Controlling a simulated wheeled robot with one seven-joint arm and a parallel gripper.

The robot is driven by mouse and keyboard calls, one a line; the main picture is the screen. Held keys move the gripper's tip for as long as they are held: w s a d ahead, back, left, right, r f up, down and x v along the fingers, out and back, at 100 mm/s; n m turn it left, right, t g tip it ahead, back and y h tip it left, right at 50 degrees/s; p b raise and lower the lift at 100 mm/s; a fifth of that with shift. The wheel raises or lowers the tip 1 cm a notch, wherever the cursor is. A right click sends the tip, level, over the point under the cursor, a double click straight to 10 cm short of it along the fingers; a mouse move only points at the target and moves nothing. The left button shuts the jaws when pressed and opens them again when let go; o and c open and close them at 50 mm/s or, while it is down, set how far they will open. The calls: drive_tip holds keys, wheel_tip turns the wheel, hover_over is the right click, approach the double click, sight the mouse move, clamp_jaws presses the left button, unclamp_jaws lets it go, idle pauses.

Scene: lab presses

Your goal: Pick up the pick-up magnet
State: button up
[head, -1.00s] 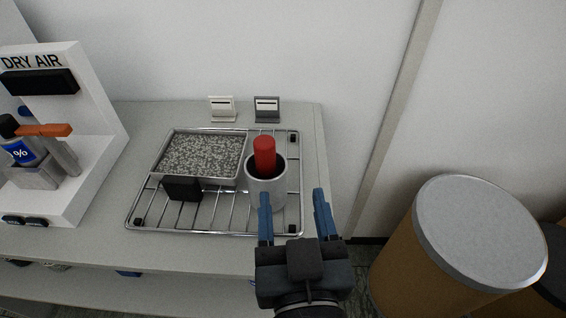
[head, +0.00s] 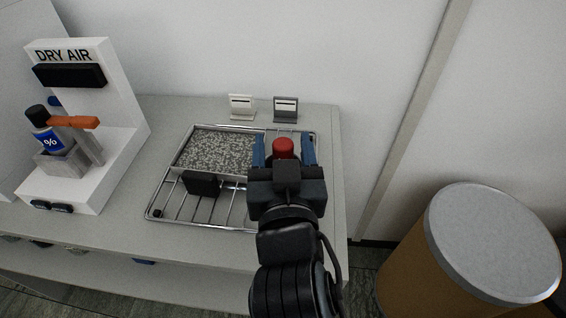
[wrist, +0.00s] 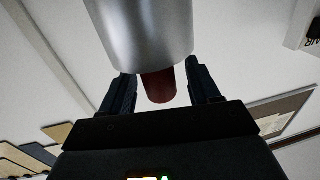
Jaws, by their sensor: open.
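The pick-up magnet (head: 283,148) shows as a red, round-topped handle in the head view. In the wrist view the red handle (wrist: 159,88) protrudes from a silver metal cup (wrist: 145,35); the rest of it is hidden inside the cup. My gripper (head: 284,141) is open, with one blue finger on each side of the red handle. In the wrist view the fingers (wrist: 160,76) flank the handle with gaps at both sides, not closed on it. My gripper hides the cup in the head view.
A wire rack (head: 180,216) on the grey bench holds a tray of grey granules (head: 215,150) and a black block (head: 201,183). Two small stands (head: 242,106) (head: 285,108) are behind it. A dry air station (head: 122,120) stands left; a drum (head: 495,240) is right.

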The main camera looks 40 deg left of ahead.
drive_tip(key=c, duration=0.9)
drive_tip(key=shift+r, duration=0.15)
